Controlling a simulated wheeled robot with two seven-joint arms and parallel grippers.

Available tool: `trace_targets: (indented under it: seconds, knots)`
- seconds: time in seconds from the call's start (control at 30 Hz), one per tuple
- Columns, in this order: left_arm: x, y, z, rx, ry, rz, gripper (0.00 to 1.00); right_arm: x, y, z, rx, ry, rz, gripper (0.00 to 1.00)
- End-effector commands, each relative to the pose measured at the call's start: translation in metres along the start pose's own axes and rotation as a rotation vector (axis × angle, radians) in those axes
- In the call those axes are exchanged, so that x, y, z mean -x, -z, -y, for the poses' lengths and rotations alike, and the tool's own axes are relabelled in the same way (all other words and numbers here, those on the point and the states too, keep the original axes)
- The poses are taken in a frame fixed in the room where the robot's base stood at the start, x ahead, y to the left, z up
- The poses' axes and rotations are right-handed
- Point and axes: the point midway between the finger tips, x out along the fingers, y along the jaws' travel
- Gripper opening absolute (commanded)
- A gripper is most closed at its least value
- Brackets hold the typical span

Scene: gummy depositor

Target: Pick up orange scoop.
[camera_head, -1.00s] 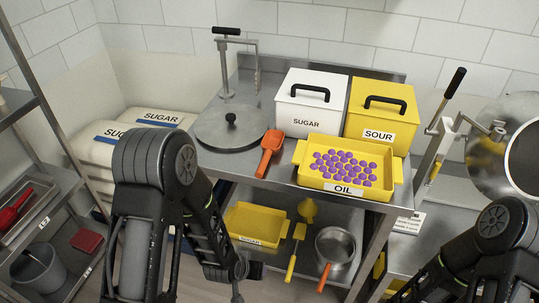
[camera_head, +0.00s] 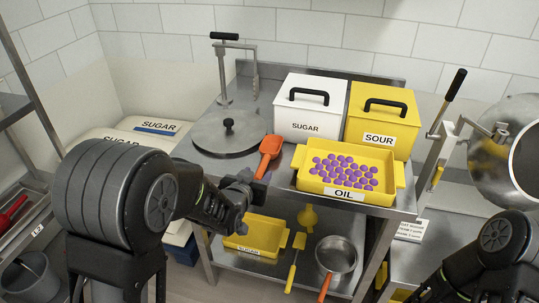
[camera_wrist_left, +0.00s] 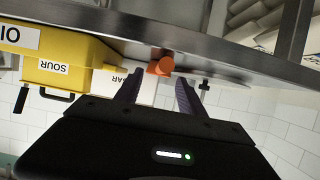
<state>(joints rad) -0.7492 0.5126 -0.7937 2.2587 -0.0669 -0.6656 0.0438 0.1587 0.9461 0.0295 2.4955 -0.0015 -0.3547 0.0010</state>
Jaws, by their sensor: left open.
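The orange scoop (camera_head: 270,146) lies near the front edge of the steel table, with its handle toward me. My left gripper (camera_head: 246,182) is open and level with the table's front edge, just in front of the handle. In the left wrist view, the handle end of the scoop (camera_wrist_left: 160,67) shows ahead, between the two dark fingers of the left gripper (camera_wrist_left: 158,84) in the picture. No contact can be made out. Part of my right arm shows at the lower right of the head view, but its gripper is out of frame.
A round steel lid (camera_head: 228,132) lies left of the scoop. A white SUGAR box (camera_head: 305,122) and a yellow SOUR box (camera_head: 380,120) stand behind. A yellow OIL tray (camera_head: 343,193) with purple gummies sits to the right. The table's front edge (camera_head: 225,172) is close to my gripper.

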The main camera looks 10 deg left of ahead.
Motion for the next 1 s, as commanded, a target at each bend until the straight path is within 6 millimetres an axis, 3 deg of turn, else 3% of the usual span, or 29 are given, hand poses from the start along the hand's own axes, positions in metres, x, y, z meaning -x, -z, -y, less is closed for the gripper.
trace_targets:
  seconds: [0.23,0.63,1.0]
  knots:
    - [-0.023,-0.001,0.001,-0.002,0.001,0.002,0.47,0.001,0.0,0.0,0.0,0.0,0.0,0.36]
    - [-0.029,0.0,0.001,-0.003,0.001,0.002,0.47,0.003,0.0,0.001,0.0,0.0,0.0,0.36]
    - [-0.074,0.001,0.004,-0.003,0.0,0.003,0.47,0.013,0.0,0.005,0.0,-0.001,0.001,0.36]
